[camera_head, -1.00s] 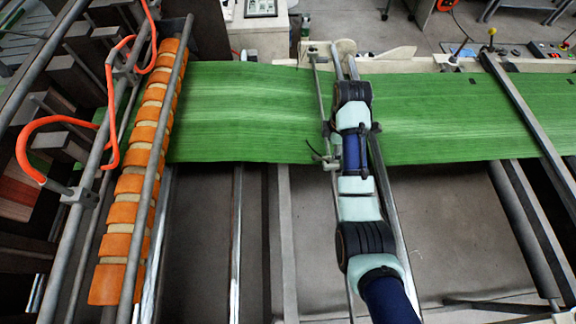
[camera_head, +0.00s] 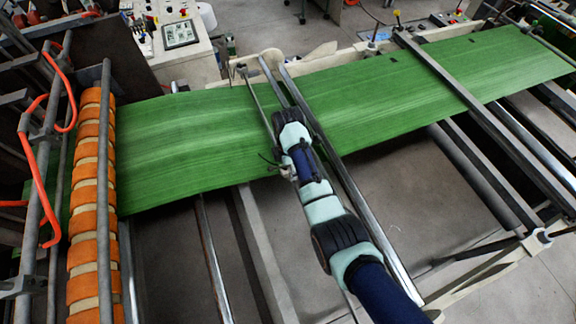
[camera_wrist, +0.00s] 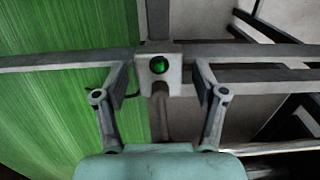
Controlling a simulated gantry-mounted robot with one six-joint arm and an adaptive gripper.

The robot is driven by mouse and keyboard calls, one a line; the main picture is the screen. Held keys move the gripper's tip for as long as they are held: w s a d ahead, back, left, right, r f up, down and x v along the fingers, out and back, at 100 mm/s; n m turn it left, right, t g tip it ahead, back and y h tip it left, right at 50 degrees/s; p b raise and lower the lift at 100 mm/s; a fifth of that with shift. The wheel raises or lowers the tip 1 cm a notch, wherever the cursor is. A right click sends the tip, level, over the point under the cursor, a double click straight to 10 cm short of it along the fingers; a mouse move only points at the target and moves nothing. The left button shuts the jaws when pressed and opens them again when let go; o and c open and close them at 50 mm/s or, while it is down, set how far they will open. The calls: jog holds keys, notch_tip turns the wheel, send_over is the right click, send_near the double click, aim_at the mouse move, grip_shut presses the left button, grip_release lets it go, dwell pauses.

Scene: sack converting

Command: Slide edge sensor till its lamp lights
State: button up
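The edge sensor (camera_wrist: 146,82), a pale block with a round green lamp (camera_wrist: 159,65), sits on a metal crossbar in the wrist view. My gripper (camera_wrist: 161,82) has one finger on each side of the block, with a visible gap at both sides. In the head view my gripper (camera_head: 284,168) is at the near edge of the green web, where the sensor is mostly hidden.
Long metal rails (camera_head: 345,180) run across the web beside my arm. An orange-banded roller (camera_head: 85,180) stands at the left. A metal bar (camera_head: 480,120) crosses the web at right. Control panels (camera_head: 180,35) stand at the back.

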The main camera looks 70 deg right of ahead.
grip_shut()
jog(key=shift+r+p, duration=0.2)
jog(key=shift+p, duration=0.25)
jog(key=shift+w+d+f, duration=0.15)
jog(key=shift+w+d, duration=0.15)
jog(key=shift+o, duration=0.2)
grip_release()
notch_tip(320, 180, up, 8)
jog(key=shift+f, duration=0.25)
